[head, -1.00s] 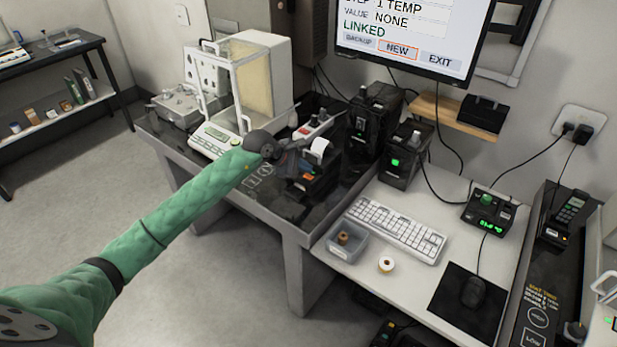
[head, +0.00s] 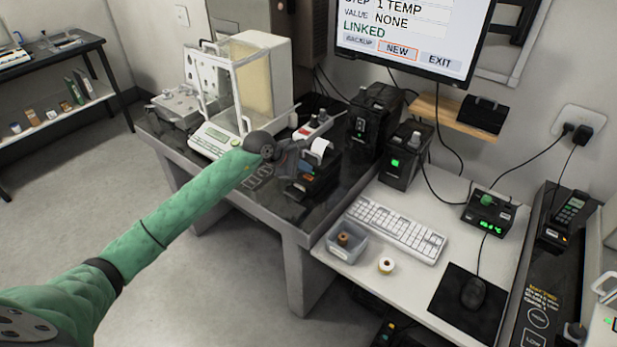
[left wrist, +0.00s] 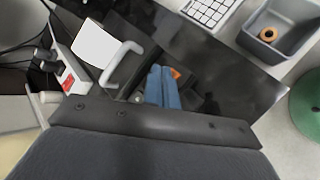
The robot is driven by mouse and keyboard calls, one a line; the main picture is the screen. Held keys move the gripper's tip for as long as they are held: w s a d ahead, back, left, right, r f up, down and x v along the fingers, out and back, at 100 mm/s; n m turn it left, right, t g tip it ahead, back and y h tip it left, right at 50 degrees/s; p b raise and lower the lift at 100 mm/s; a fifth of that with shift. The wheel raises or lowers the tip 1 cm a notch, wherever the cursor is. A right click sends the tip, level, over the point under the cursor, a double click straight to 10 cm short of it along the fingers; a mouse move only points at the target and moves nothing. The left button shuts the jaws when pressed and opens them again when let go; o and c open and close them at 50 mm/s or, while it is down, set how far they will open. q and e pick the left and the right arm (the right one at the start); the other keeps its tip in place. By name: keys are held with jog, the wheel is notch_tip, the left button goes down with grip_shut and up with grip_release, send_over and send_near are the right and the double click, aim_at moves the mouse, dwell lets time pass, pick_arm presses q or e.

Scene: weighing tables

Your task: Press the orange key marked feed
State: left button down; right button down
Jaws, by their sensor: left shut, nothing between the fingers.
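A black label printer (head: 322,180) with a white paper strip (head: 320,150) stands on the dark bench top. In the left wrist view the paper (left wrist: 92,42) is at the upper left. The orange key (left wrist: 175,73) shows there as a small patch right beside my fingertips; its marking cannot be read. My left gripper (head: 298,168) is shut and empty, over the printer. Its two bluish fingers (left wrist: 160,82) lie together, close to the key; whether they touch it I cannot tell. My right gripper is not in view.
A balance with a glass draft shield (head: 255,85) stands behind my left wrist. A red-and-white power strip (head: 313,127) lies behind the printer. Black boxes (head: 375,120) stand to its right. A keyboard (head: 395,230) and grey tray (head: 340,247) are on the white table.

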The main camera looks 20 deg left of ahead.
pick_arm(q)
jog(key=shift+f, duration=0.1)
dwell(0.8)
jog(key=shift+f+b, duration=0.3)
jog(key=shift+b, duration=0.35)
jog(key=shift+f+b, duration=0.4)
jog(key=shift+b, duration=0.1)
dwell(0.6)
jog(key=shift+r, duration=0.8)
jog(key=shift+r, duration=0.1)
jog(key=shift+r+p, duration=0.35)
jog(key=shift+r, duration=2.1)
